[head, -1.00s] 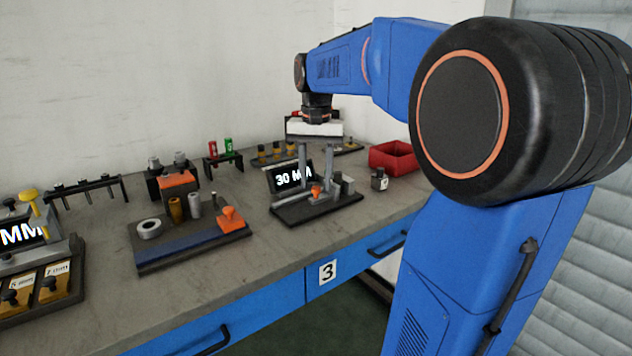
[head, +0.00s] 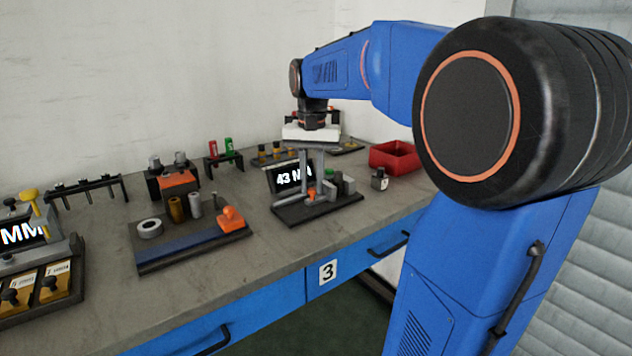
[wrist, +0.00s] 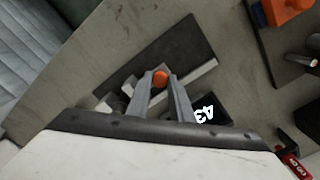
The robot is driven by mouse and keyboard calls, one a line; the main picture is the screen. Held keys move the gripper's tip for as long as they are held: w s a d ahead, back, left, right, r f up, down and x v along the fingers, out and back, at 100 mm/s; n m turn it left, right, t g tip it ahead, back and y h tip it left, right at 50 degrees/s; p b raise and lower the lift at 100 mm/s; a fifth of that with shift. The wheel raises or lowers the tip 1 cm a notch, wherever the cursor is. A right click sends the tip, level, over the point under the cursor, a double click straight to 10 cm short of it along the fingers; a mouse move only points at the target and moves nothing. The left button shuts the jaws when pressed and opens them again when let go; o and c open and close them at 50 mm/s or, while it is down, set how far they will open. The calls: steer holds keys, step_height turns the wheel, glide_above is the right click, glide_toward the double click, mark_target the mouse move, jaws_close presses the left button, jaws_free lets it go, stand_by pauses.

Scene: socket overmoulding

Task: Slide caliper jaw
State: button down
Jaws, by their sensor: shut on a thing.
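The caliper station is a dark base plate (head: 290,214) with a display (head: 289,178) reading 43, its unit partly covered by my gripper. Upright grey jaw blocks (head: 349,185) stand on its right side. A small orange knob (head: 312,194) sits on the sliding jaw and also shows in the wrist view (wrist: 160,77). My gripper (head: 313,187) points straight down, its two grey fingers close together and shut on the orange knob. In the wrist view the fingertips (wrist: 159,85) lie on either side of the knob. The fingers hide part of the slide.
A plate (head: 165,256) with an orange-handled tool, a ring and cylinders lies to the left. A red bin (head: 392,156) and a small dark block (head: 380,180) stand to the right. Racks line the wall. The bench's front edge is close to the station.

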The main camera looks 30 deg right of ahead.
steer(key=shift+a, duration=1)
steer(key=c, duration=1.6)
jaws_free()
steer(key=shift+a, duration=0.15)
steer(key=shift+o, duration=0.2)
steer(key=shift+r, duration=0.1)
step_height(320, 180, up, 17)
steer(key=shift+r, duration=0.1)
